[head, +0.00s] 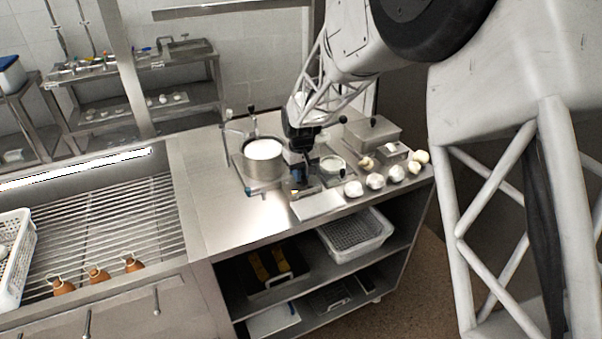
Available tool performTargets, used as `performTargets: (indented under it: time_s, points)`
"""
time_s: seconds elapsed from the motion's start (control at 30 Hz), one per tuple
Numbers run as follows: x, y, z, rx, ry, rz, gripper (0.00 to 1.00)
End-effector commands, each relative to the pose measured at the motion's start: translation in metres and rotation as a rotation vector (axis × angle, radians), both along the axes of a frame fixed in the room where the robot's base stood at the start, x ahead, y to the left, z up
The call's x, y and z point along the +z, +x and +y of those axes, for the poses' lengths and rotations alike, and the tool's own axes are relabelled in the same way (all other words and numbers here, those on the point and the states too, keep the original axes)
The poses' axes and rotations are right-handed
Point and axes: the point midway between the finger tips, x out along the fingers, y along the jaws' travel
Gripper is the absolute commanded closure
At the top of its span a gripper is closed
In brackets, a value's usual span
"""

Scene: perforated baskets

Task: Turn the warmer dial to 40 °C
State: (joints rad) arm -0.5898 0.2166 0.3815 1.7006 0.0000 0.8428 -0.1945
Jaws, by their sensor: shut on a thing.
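A round steel pot with white contents (263,157) stands on the metal table, left of my gripper; I take it to be the warmer. A low bluish-grey base edge (258,187) shows under its front. My gripper (297,188) points down at the front right of the pot, low near the tabletop. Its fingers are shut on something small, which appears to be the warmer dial. The dial's face and any temperature marks are hidden or too small to read.
A pale flat board (317,205) lies just in front of my gripper. Several white balls (375,182) line the table's front right. The table left of the pot is clear (205,205).

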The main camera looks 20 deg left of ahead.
Motion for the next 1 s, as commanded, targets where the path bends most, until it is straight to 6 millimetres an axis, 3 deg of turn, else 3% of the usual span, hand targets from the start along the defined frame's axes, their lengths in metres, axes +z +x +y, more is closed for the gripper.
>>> performTargets:
  time_s: [0.13, 0.17, 0.3, 0.67, 1.0]
  points:
    - [0.001, 0.000, 0.000, 0.000, 0.000, 0.000, 1.00]
    - [0.001, 0.000, 0.000, 0.000, 0.000, 0.000, 0.78]
    - [0.000, 0.000, 0.000, 0.001, 0.000, 0.000, 0.57]
    - [0.002, 0.000, 0.000, 0.001, 0.000, 0.000, 0.57]
    - [0.031, 0.000, 0.000, 0.001, 0.001, -0.001, 0.57]
